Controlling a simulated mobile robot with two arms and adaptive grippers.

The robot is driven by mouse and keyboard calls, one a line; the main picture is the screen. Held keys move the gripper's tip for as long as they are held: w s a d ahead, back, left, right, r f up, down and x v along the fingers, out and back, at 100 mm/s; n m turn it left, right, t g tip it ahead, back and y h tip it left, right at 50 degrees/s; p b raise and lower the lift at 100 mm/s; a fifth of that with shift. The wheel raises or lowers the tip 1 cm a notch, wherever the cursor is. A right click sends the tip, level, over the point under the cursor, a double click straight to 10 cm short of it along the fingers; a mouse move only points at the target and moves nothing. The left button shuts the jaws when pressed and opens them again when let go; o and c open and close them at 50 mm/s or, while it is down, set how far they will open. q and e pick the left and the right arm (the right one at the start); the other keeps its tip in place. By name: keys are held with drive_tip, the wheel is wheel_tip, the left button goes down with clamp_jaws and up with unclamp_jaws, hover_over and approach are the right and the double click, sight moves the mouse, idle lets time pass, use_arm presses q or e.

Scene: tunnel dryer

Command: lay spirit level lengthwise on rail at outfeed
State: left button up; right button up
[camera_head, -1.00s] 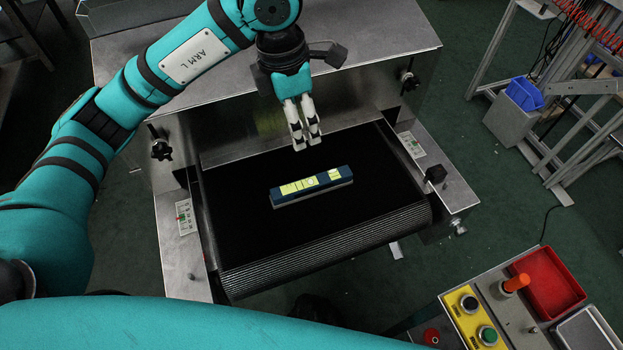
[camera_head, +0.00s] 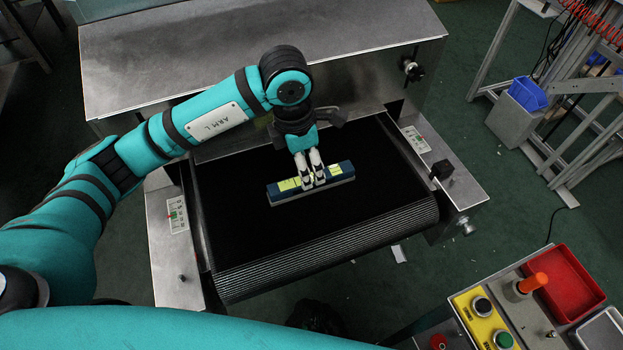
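The spirit level (camera_head: 338,174), blue with yellow-green vial windows, lies on the black conveyor belt (camera_head: 290,236) at the outfeed, running across the belt and slightly slanted. My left gripper (camera_head: 313,184) is over the middle of the level, its two pale fingers pointing down at it and covering part of the windows. The fingers look slightly apart; whether they grip the level cannot be told. Metal side rails flank the belt, the left rail (camera_head: 177,268) and the right rail (camera_head: 455,184). My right gripper is not in view.
The dryer's metal hood (camera_head: 210,52) stands behind the belt. A black knob (camera_head: 442,170) sticks up on the right rail. At the lower right are a yellow button panel (camera_head: 482,318), an orange handle (camera_head: 532,283) and a red tray (camera_head: 560,285). The belt around the level is clear.

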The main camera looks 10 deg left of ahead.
sight(312, 177)
use_arm(q)
drive_tip(key=shift+w+d+f+p, duration=0.15)
drive_tip(key=shift+w+f+p, duration=0.1)
drive_tip(key=shift+f, duration=1)
drive_tip(key=shift+w+d+f+p, duration=0.15)
drive_tip(key=shift+w+f, duration=0.1)
drive_tip(key=shift+f, duration=1.05)
drive_tip(key=shift+w+d+f+p, duration=0.15)
drive_tip(key=shift+w+f+p, duration=0.1)
drive_tip(key=shift+f, duration=1)
drive_tip(key=shift+r, duration=0.1)
clamp_jaws()
